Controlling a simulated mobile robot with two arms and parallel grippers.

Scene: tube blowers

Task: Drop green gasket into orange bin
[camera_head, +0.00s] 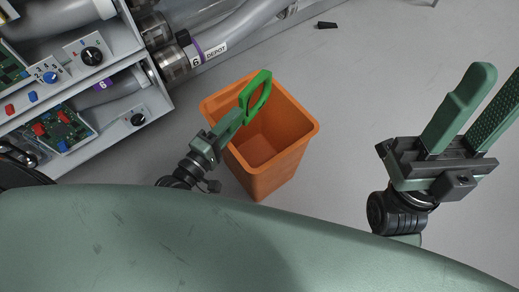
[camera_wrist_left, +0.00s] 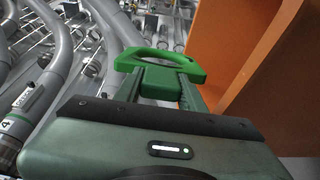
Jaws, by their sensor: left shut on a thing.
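The green gasket (camera_head: 257,94) is a flat ring-like piece with an opening in it. My left gripper (camera_head: 238,115) is shut on one end of it and holds it over the rim of the orange bin (camera_head: 265,175). In the left wrist view the gasket (camera_wrist_left: 160,62) sits between the fingertips of my left gripper (camera_wrist_left: 160,82), and the orange bin wall (camera_wrist_left: 235,50) is close on the right. The bin is open at the top, and its visible floor looks empty. My right gripper (camera_head: 470,112) is open and empty, well to the right of the bin.
A grey machine (camera_head: 75,80) with knobs, circuit boards and tubes stands at the left. A grey tube labelled DEPOT (camera_head: 215,50) runs behind the bin. A small black piece (camera_head: 326,25) lies on the grey floor. The floor right of the bin is clear.

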